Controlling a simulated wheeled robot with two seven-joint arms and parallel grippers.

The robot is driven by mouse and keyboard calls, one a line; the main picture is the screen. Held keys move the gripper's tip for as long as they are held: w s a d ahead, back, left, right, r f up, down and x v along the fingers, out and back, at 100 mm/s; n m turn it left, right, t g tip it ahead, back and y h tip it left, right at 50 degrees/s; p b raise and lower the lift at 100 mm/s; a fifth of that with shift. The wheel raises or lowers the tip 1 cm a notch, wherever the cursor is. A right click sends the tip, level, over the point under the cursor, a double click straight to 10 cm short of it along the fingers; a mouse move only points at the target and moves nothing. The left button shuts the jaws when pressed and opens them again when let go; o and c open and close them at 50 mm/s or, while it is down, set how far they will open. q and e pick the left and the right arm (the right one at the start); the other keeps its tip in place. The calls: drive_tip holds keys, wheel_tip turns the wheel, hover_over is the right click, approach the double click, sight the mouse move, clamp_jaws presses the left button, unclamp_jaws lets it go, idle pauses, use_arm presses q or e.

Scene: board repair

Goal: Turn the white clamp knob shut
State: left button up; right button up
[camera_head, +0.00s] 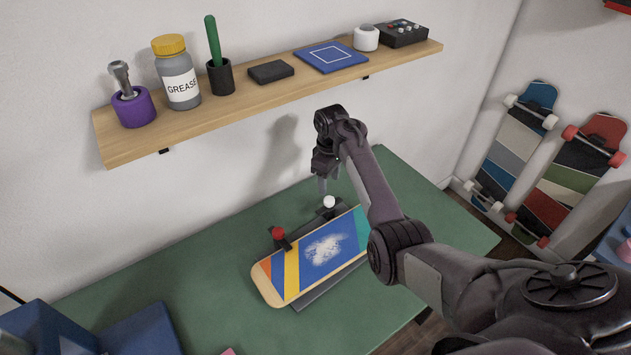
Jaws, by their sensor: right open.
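The white clamp knob (328,202) sits on a dark clamp at the far edge of a skateboard deck (293,272). The deck has colored stripes and a whitish patch, and lies on a dark holder on the green table. A red clamp knob (278,233) stands to the left of the white one. My right gripper (322,184) hangs pointing down just above the white knob, apart from it as far as I can see. It is open and looks empty. The right part of the deck is hidden behind my right arm. My left gripper is not in view.
A wooden shelf (130,151) on the wall behind holds a grease jar (178,88), a purple cup (134,108) and several other items. Blue boxes (48,328) stand at the front left. Skateboards (515,140) lean on the right wall. The green table (190,275) is clear left of the deck.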

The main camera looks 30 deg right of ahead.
sight(329, 199)
drive_tip(key=shift+w+d, duration=0.1)
drive_tip(key=shift+w, duration=0.25)
drive_tip(key=shift+s, duration=0.2)
drive_tip(key=shift+s+f, duration=0.7)
drive_tip(key=shift+f, duration=0.3)
wheel_tip(329, 199, down, 3)
drive_tip(key=shift+w+r, duration=0.1)
drive_tip(key=shift+w+f, duration=0.15)
drive_tip(key=shift+f, duration=0.8)
drive_tip(key=shift+c, duration=0.2)
drive_tip(key=c, duration=0.5)
drive_tip(key=shift+c, duration=1.1)
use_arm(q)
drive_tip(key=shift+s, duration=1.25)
use_arm(e)
drive_tip(key=shift+c, duration=1)
